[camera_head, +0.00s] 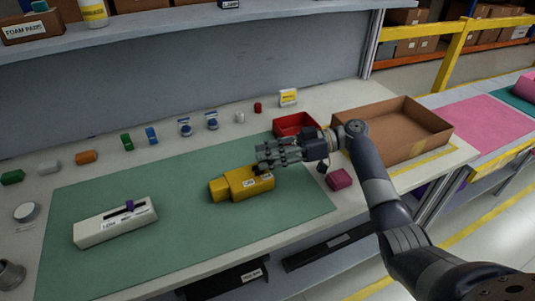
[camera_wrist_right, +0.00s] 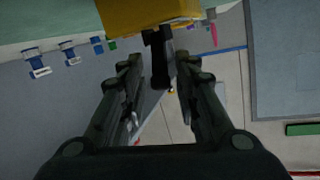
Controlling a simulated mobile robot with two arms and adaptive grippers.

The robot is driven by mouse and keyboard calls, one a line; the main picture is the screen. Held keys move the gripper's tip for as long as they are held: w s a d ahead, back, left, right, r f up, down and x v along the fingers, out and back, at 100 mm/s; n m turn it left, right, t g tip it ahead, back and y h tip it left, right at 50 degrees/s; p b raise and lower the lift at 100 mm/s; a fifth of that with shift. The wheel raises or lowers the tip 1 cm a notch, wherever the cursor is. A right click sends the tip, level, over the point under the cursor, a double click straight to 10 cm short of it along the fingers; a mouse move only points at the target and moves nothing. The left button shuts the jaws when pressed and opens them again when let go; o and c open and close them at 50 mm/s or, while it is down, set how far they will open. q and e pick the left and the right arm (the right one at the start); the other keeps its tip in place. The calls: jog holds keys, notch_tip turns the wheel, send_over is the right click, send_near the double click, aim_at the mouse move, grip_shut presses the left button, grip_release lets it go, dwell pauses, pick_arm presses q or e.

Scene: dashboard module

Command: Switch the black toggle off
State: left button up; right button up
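The yellow dashboard module (camera_head: 237,185) lies on the green mat, with small white labels on it. Its black toggle (camera_head: 258,170) stands on the top near the right end, partly covered by my gripper. My right gripper (camera_head: 266,153) reaches in from the right, just above and behind the toggle. In the right wrist view the module (camera_wrist_right: 150,14) is at the top edge, and the black toggle (camera_wrist_right: 159,66) sticks out between the two spread fingers, with a gap seen on the left side. Whether the right finger touches it is unclear. My left gripper is not in view.
A white slider unit (camera_head: 90,231) with a purple knob lies at the left of the green mat (camera_head: 170,190). A red bin (camera_head: 291,122), a cardboard tray (camera_head: 420,150) and a magenta block (camera_head: 340,179) are near my right arm. Several small items line the back.

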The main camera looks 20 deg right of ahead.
jog(key=shift+d+r, duration=0.1)
jog(key=v, duration=1.2)
dwell(0.4)
